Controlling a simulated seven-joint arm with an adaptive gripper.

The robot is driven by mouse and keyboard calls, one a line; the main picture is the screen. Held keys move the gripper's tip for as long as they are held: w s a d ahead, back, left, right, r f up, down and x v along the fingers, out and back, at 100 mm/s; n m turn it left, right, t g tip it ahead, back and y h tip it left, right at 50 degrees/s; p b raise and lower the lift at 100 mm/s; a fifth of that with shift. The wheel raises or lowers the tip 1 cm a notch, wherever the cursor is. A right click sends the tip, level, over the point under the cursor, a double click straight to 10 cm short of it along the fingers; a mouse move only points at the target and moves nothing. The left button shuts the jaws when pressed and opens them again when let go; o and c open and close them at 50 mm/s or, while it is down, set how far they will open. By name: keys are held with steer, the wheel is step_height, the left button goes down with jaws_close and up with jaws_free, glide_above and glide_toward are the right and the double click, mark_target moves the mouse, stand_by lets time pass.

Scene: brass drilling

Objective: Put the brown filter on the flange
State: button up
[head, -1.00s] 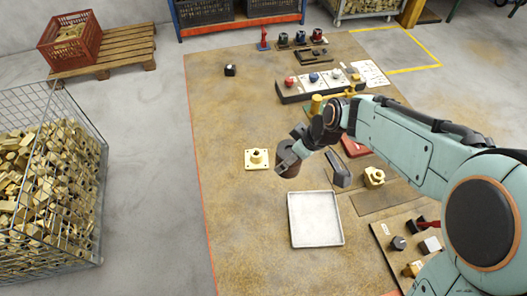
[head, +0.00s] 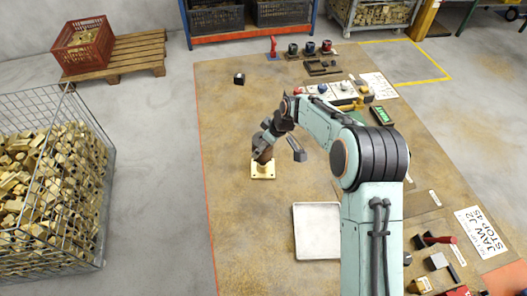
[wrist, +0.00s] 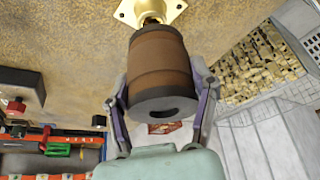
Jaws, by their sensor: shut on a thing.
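The brown filter (wrist: 160,62), a barrel-shaped piece with a dark grey end, is between the fingers of my gripper (wrist: 160,92) in the wrist view. The fingers are shut on its sides near the grey end. The brass flange (wrist: 126,12) is a square plate with a central stub, just beyond the filter's far end. In the head view, my gripper (head: 262,148) is directly over the flange (head: 263,172), and the filter is mostly hidden by the gripper. The filter looks lined up with the stub; I cannot tell whether they touch.
A white tray (head: 318,209) lies on the table right of and nearer than the flange. A dark grey block (head: 297,152) is close to the gripper's right. The table left of the flange is clear.

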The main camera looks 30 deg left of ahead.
mark_target(263, 154)
steer(key=shift+w+a+f, duration=0.1)
steer(key=shift+f, duration=1.6)
steer(key=shift+f, duration=0.15)
steer(key=o, duration=1.2)
